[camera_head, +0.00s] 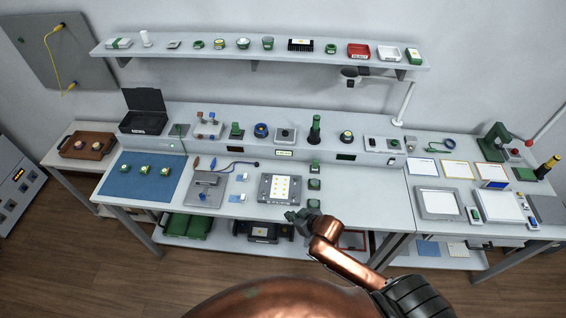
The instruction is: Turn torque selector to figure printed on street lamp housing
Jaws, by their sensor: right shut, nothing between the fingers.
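A grey housing with a pale panel of yellow dots (281,188), which looks like the street lamp housing, lies on the middle bench near its front edge. Any figure printed on it is too small to read. My right gripper (293,215) is shut and empty by the housing's lower right corner; I cannot tell if they touch. A green upright tool (315,130) and a dark round dial with a yellowish top (346,136) stand on the raised back ledge. I cannot tell which thing is the torque selector. My left gripper is not in view.
Green blocks (314,184) stand right of the housing. A grey plate (205,190) and a blue mat (142,176) lie to the left. A wall shelf (225,53) holds small parts. The bench right of the green blocks (365,190) is clear.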

